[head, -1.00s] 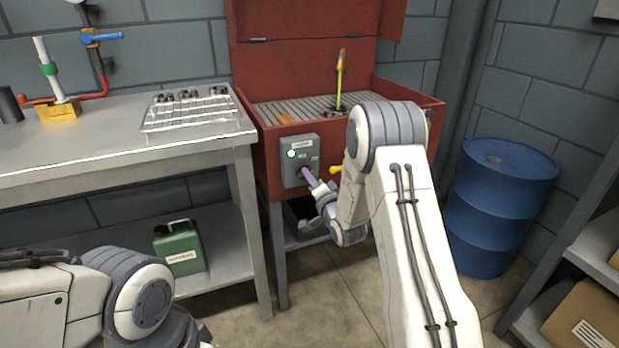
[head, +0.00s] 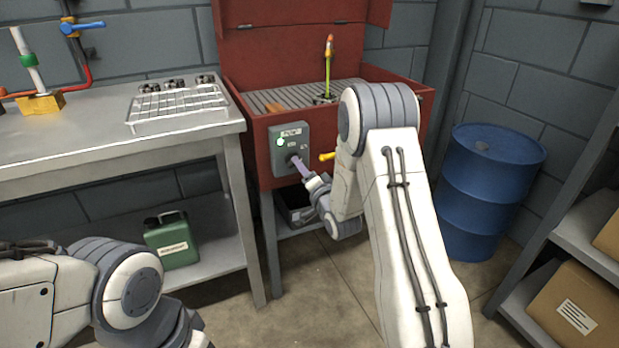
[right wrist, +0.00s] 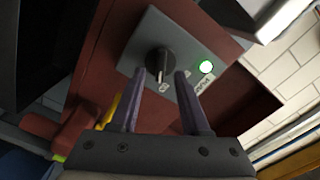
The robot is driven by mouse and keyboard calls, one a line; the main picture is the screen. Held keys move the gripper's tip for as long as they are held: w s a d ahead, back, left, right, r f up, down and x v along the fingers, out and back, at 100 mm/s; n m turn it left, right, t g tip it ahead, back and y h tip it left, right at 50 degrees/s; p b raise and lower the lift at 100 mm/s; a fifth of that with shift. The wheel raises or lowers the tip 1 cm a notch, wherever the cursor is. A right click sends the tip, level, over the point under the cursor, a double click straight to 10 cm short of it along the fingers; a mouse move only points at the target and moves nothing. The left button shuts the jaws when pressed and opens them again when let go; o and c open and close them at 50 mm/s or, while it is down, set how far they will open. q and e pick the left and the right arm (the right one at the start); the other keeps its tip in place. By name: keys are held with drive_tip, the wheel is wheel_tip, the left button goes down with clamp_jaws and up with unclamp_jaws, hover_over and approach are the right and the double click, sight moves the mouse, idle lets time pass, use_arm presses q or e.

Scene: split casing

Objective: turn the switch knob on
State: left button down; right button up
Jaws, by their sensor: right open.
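A grey switch box (head: 290,133) is mounted on the front of the red cabinet. Its black knob (right wrist: 158,64) and a lit green lamp (right wrist: 206,67) show in the right wrist view; the lamp also shows in the head view. The knob's handle points down toward my gripper in that view, near small labels. My right gripper (right wrist: 161,76) is open, its two purple fingers one on each side of the knob's lower end; I cannot tell if they touch it. In the head view the right gripper (head: 298,164) reaches the box's lower part and hides the knob. My left gripper is out of view.
The red cabinet (head: 255,150) has a raised lid and a yellow handle (head: 327,156) right of the box. A metal workbench (head: 90,120) stands left, with a green canister (head: 172,240) below. A blue drum (head: 490,190) stands right.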

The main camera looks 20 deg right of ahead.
drive_tip(key=s, duration=0.8)
drive_tip(key=shift+s+d, duration=0.15)
drive_tip(key=shift+s, duration=0.2)
drive_tip(key=s+a+f+n+g+y, duration=0.1)
drive_tip(key=s+a+n+g, duration=0.35)
drive_tip(key=a, duration=0.45)
drive_tip(key=s+a+f+n+g+y, duration=0.1)
drive_tip(key=s+a+n+g, duration=0.3)
drive_tip(key=a, duration=0.4)
drive_tip(key=s+a+r+n+g, duration=0.1)
drive_tip(key=s+a+n+g, duration=0.15)
drive_tip(key=s, duration=0.55)
drive_tip(key=s+a+r+n+g+h, duration=0.1)
drive_tip(key=s+n+g, duration=0.3)
drive_tip(key=s, duration=0.4)
drive_tip(key=s+a+r+n+g, duration=0.1)
drive_tip(key=s+n+g, duration=0.25)
drive_tip(key=s, duration=0.55)
wheel_tip(320, 180, up, 27)
drive_tip(key=p, duration=2.6)
drive_tip(key=shift+s+f+h+p, duration=0.15)
drive_tip(key=shift+s+h+p, duration=0.15)
drive_tip(key=shift+s+p, duration=0.1)
